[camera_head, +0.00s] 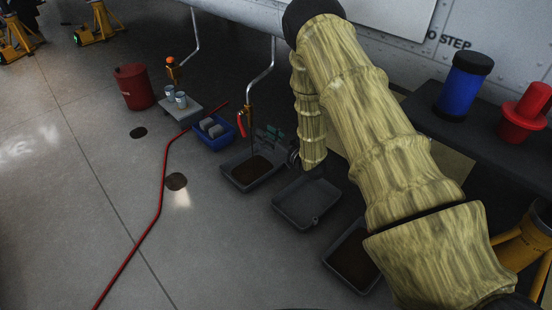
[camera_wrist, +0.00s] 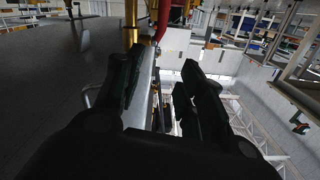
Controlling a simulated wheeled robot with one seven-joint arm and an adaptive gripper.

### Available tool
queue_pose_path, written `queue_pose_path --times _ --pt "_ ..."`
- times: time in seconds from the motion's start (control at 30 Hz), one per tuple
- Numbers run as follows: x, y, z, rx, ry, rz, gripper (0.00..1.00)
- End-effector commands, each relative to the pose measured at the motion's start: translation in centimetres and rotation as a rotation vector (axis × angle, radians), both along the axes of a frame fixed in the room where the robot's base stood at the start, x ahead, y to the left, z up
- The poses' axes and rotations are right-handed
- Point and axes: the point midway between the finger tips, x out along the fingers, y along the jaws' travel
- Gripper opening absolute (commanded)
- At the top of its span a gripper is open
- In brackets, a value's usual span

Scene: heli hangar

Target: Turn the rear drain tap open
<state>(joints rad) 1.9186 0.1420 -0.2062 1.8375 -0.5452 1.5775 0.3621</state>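A drain tap with a brass body and a red lever handle (camera_head: 241,126) hangs at the end of a bent metal pipe (camera_head: 260,78) under the fuselage. The lever hangs down, tilted. My gripper (camera_head: 272,133) is just right of this tap, its greenish fingertips close to the pipe's lower end. In the wrist view my gripper (camera_wrist: 160,76) is open, with nothing between its dark fingers. The red handle (camera_wrist: 163,20) and a brass part (camera_wrist: 131,22) show beyond the fingertips, cut by the top edge. Another tap with an orange top (camera_head: 171,65) hangs further left. I cannot tell which is called rear.
A grey drip tray (camera_head: 232,182) with dark liquid lies below the red-handled tap; an empty tray (camera_head: 306,204) is beside it. A blue bin (camera_head: 222,142), red drum (camera_head: 134,87) and red hose (camera_head: 162,190) are left. A dark bench (camera_head: 470,145) holds blue and red canisters at right.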

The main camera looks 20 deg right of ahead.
Motion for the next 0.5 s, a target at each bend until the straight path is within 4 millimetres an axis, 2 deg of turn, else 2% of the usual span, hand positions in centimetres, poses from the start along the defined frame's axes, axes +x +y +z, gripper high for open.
queue_pose_path --times 0.03,0.5 --pt "-0.4 0.1 0.5 -0.001 0.012 -0.005 0.39" --pt "-3.5 0.8 0.3 -0.038 0.157 -0.063 0.39"
